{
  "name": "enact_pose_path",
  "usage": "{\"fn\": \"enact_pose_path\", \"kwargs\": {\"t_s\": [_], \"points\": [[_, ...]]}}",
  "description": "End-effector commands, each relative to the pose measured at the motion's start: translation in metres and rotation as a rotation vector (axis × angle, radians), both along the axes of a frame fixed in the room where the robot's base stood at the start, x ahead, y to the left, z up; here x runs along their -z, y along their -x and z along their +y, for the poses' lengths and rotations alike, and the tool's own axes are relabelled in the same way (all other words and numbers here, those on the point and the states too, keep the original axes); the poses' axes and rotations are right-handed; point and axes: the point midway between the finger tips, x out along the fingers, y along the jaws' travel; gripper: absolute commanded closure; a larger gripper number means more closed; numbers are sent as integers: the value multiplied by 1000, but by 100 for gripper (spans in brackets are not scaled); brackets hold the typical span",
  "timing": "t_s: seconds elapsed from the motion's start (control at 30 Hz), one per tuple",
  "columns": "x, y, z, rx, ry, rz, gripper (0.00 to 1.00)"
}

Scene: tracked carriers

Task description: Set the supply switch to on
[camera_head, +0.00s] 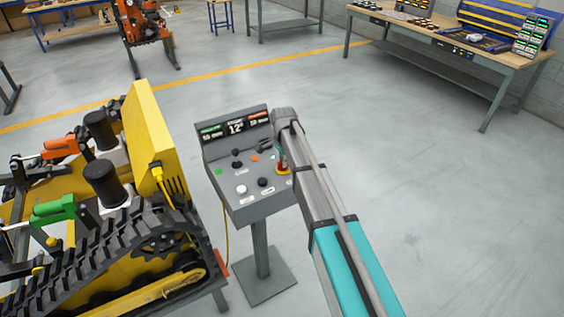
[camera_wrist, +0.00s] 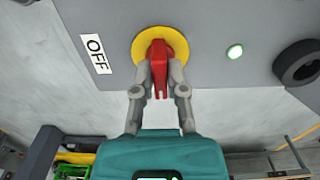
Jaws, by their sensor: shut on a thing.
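The supply switch (camera_wrist: 158,52) has a red handle on a round yellow plate, set in a grey panel. In the wrist view my gripper (camera_wrist: 159,72) has its two grey fingers closed on the sides of the red handle. An OFF label (camera_wrist: 95,54) is on the panel to the left of the switch. In the head view the switch (camera_head: 283,170) is at the right side of the control console (camera_head: 245,208), partly hidden by my arm. My gripper is mostly hidden there.
A tracked yellow carrier (camera_head: 150,150) stands close left of the console, joined by a yellow cable. The console has several knobs and a lit display (camera_head: 235,128). In the wrist view a lit button (camera_wrist: 235,51) and a black knob (camera_wrist: 298,62) are right of the switch.

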Motion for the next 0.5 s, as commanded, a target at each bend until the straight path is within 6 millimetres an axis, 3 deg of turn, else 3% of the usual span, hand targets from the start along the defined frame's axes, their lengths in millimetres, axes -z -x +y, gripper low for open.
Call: {"fn": "enact_pose_path", "kwargs": {"t_s": [0.43, 0.47, 0.5], "points": [[1, 3, -2, 17, 4, 7, 100], [1, 4, -2, 17, 4, 7, 81], [1, 4, -2, 17, 4, 7, 74]]}}
